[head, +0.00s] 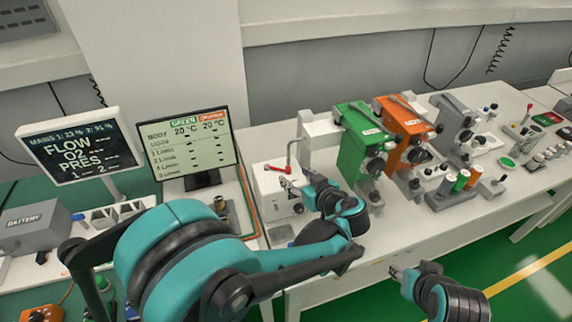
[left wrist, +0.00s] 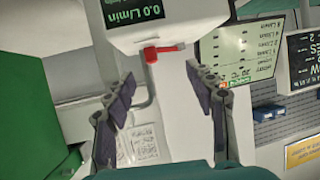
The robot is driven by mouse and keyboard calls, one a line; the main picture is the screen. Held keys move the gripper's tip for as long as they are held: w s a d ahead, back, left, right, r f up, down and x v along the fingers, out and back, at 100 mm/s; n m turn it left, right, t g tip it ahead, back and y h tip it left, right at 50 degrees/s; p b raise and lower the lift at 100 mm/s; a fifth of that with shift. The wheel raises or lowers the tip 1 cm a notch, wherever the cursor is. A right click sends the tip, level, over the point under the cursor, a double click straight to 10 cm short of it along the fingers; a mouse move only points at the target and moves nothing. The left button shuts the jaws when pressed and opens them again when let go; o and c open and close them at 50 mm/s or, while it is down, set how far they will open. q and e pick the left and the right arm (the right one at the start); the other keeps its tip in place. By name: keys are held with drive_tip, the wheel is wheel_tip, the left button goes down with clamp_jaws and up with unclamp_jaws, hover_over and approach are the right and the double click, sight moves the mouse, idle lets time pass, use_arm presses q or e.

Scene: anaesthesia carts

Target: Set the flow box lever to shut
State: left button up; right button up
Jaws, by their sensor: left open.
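The flow box is a white box (head: 272,205) on the white table, left of the coloured units. A red lever (head: 278,168) shows at its top in the head view. My left gripper (head: 300,188) is open in front of the box. In its wrist view the two fingers (left wrist: 163,100) stand apart, with the lever beyond them and nothing held. My right gripper (head: 396,272) is low in front of the table; its jaws are too small to judge.
Green (head: 358,140), orange (head: 404,130) and grey (head: 455,125) units stand right of the box. Two screens, one dark (head: 78,150) and one pale (head: 192,150), stand to its left. A battery box (head: 32,225) sits at far left.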

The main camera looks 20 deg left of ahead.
sight(285, 175)
use_arm(q)
drive_tip(key=b+x, duration=0.2)
drive_tip(key=x, duration=0.5)
drive_tip(key=shift+w+a, duration=0.2)
drive_tip(key=shift+w, duration=0.15)
drive_tip(key=c, duration=0.9)
clamp_jaws()
drive_tip(key=shift+s+d+r, duration=0.1)
